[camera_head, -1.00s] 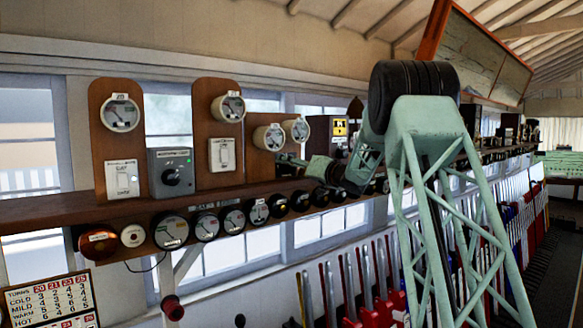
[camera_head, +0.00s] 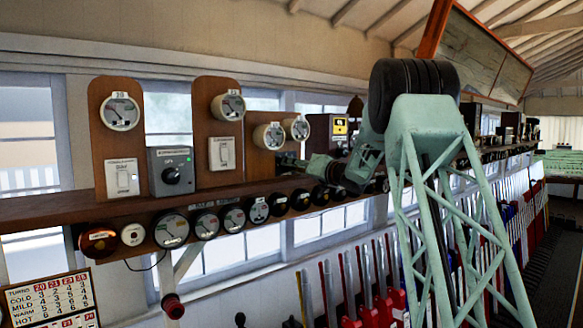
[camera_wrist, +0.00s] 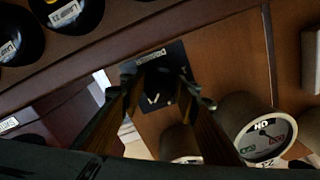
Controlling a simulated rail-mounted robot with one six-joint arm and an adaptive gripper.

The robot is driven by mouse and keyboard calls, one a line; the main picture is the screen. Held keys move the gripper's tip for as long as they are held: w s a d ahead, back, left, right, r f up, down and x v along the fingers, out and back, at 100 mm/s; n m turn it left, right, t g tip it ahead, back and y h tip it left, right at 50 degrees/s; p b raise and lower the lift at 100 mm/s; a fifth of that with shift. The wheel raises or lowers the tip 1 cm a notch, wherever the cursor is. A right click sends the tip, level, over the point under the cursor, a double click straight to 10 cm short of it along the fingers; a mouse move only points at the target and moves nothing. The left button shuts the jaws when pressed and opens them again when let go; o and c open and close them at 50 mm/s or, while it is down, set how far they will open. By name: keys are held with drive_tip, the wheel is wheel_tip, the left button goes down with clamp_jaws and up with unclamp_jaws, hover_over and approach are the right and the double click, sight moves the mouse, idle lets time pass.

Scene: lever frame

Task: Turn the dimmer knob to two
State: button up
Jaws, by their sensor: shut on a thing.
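A dark square plate (camera_wrist: 177,101) with a small label strip is on a brown wooden panel in the wrist view. A dark knob (camera_wrist: 160,77) sits on it, with pale marks beside it. My gripper (camera_wrist: 159,84) is shut on this knob, one finger on each side. The knob's pointer and the setting it shows cannot be made out. In the head view my gripper (camera_head: 287,161) is at the panel below two round gauges, and the held knob cannot be seen there.
A round gauge (camera_wrist: 257,130) stands close beside one finger. Round black instruments (camera_wrist: 67,14) line the shelf edge (camera_head: 60,213). A grey box with another black knob (camera_head: 172,175) is farther left. Levers (camera_head: 365,290) stand below the shelf.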

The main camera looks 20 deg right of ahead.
drive_tip(key=shift+n+b, duration=0.3)
drive_tip(key=shift+f+n+b, duration=0.15)
drive_tip(key=shift+n+b, duration=0.35)
drive_tip(key=shift+b, duration=0.05)
drive_tip(key=shift+n+b, duration=0.95)
drive_tip(key=shift+n, duration=0.25)
